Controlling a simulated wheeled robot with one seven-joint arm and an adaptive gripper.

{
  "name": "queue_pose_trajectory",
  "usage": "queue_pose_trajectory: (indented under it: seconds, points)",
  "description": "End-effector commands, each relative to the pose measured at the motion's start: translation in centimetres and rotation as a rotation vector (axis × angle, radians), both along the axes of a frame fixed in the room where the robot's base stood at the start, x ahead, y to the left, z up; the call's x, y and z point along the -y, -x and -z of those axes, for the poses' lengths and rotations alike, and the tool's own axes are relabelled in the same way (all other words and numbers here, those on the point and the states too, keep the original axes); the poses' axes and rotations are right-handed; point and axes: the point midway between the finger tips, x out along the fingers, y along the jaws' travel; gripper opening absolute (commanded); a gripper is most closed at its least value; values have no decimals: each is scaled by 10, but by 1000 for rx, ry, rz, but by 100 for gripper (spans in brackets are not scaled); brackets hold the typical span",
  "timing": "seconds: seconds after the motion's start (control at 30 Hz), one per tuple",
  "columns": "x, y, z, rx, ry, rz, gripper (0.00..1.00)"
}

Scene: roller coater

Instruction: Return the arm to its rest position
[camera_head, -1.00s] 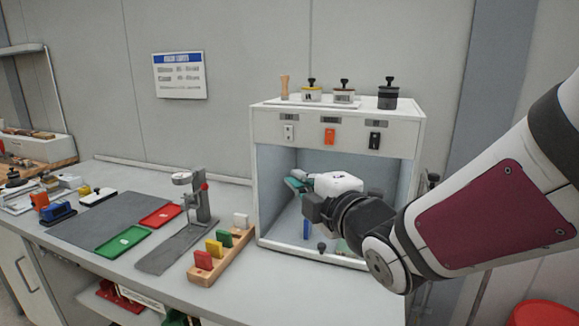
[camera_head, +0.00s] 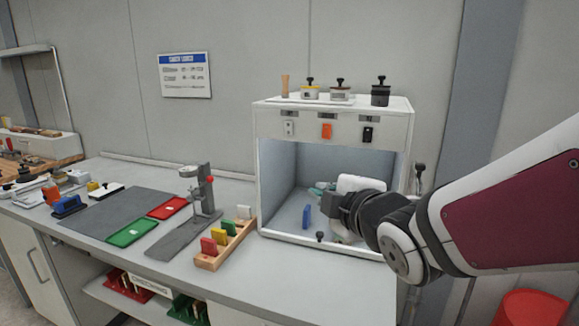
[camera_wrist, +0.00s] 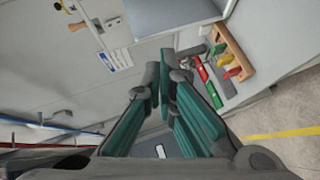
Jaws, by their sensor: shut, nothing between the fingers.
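My gripper (camera_head: 319,189) is in front of the open white cabinet, at the right of the head view. Its teal fingers are mostly hidden behind my white and black wrist. In the wrist view the teal fingers (camera_wrist: 157,76) run together at their tips, and nothing is held between them. My arm reaches in from the right edge of the head view, bent at the dark joint before the wrist. I cannot tell whether the fingers are inside the cabinet opening or just before it.
The white cabinet (camera_head: 262,180) has switches on its front and several knobbed items on top. A blue block (camera_head: 306,216) stands inside. Left are a wooden rack (camera_head: 209,263) of coloured blocks, a grey stand (camera_head: 208,192), and green (camera_head: 132,232) and red (camera_head: 169,207) trays. A red bin (camera_head: 527,308) stands lower right.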

Motion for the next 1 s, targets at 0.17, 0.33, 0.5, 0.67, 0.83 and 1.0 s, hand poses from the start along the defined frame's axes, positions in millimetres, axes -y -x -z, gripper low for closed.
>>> queue_pose_trajectory:
  seconds: [0.17,0.33,0.5,0.67,0.83,1.0]
  points:
    - [29,15,8,-139,-94,133,0]
    - [68,50,19,-331,-270,352,0]
    - [105,108,34,-546,-516,628,0]
    - [124,170,47,-729,-740,872,0]
    - [129,221,55,-866,-896,1050,0]
    - [130,240,58,-920,-950,1120,0]
